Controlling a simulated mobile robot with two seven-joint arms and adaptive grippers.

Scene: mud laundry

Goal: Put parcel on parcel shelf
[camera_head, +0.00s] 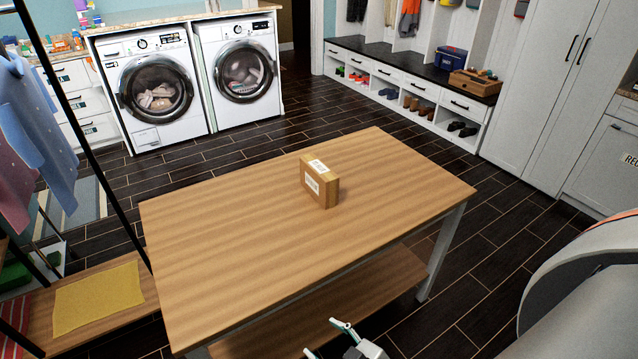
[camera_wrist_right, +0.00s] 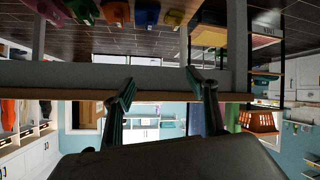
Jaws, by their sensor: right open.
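The parcel (camera_head: 321,182) is a small brown cardboard box with white labels. It stands upright on the wooden table (camera_head: 225,240), right of the tabletop's middle. My right gripper (camera_head: 328,340) is at the bottom edge of the head view, on the near side of the table and well apart from the parcel. Its two fingers are spread, with nothing between them. In the right wrist view the fingers (camera_wrist_right: 158,85) also stand apart. The parcel is not visible there. I cannot tell which surface is the parcel shelf. My left gripper is out of view.
The table has a lower wooden shelf (camera_head: 335,300). Two washing machines (camera_head: 155,92) stand at the back. A shoe bench (camera_head: 400,75) and tall cabinets (camera_head: 550,80) are at the right. A clothes rack with a yellow cloth (camera_head: 98,298) is at the left. The tabletop around the parcel is clear.

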